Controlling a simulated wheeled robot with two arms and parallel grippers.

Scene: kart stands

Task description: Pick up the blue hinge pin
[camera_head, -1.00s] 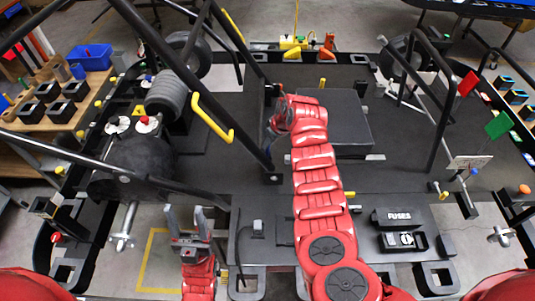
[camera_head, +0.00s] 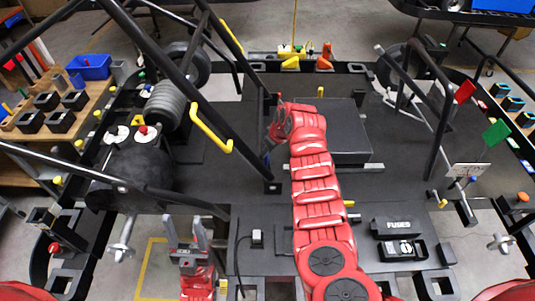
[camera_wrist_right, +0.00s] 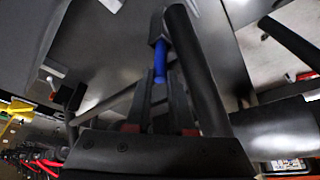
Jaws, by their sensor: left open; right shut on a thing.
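The blue hinge pin (camera_wrist_right: 160,62) shows in the right wrist view, upright between the two dark fingers of my right gripper (camera_wrist_right: 160,90), which is shut on it. The pin's upper end meets a dark block on the frame beside a thick black bar. In the head view my right gripper (camera_head: 269,147) is beside the slanted black bar, near its foot; the pin is too small to make out clearly there. My left gripper (camera_head: 186,232) is open and empty at the lower left, fingers pointing up.
Slanted black roll bars with a yellow handle (camera_head: 211,127) stand close to my right gripper. A black box (camera_head: 330,128) lies behind my right arm. A fuse box (camera_head: 401,249) is at right. A wooden bench with a blue bin (camera_head: 90,66) stands at far left.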

